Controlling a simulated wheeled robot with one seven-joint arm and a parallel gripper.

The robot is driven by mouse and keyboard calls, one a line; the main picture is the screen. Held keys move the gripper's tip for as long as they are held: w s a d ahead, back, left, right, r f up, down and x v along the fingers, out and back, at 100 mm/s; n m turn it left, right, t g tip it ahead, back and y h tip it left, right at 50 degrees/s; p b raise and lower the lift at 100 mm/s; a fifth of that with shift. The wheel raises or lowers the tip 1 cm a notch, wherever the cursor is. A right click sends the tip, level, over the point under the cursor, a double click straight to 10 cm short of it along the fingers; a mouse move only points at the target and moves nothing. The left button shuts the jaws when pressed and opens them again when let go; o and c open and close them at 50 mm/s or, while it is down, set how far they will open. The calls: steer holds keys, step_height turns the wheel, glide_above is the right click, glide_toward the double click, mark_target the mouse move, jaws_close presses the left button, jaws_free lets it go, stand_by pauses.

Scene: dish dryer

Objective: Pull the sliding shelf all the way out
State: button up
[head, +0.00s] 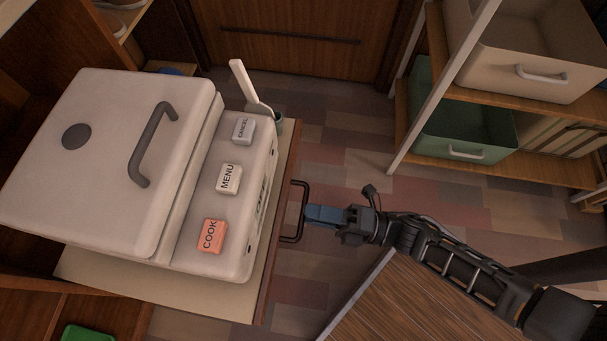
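The sliding shelf (252,300) is a pale board with a wooden front edge. It carries a white cooker (105,165) and sticks out from the cabinet, with bare floor beyond its front edge. A dark loop handle (300,235) is on its front edge. My gripper (308,213), with blue fingers, reaches in from the right, its tips at the handle's outer bar. I cannot tell whether the fingers close around the bar or only touch it. The gap between the fingers is hidden from this angle.
A white paddle (250,88) stands in a small holder (278,124) at the shelf's far corner. A rack with a white bin (540,60) and a green bin (465,125) stands at the upper right. Tiled floor (340,130) is clear between shelf and rack.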

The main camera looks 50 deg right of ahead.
steer(key=v, duration=0.4)
steer(key=shift+s+d, duration=0.25)
stand_by(0.3)
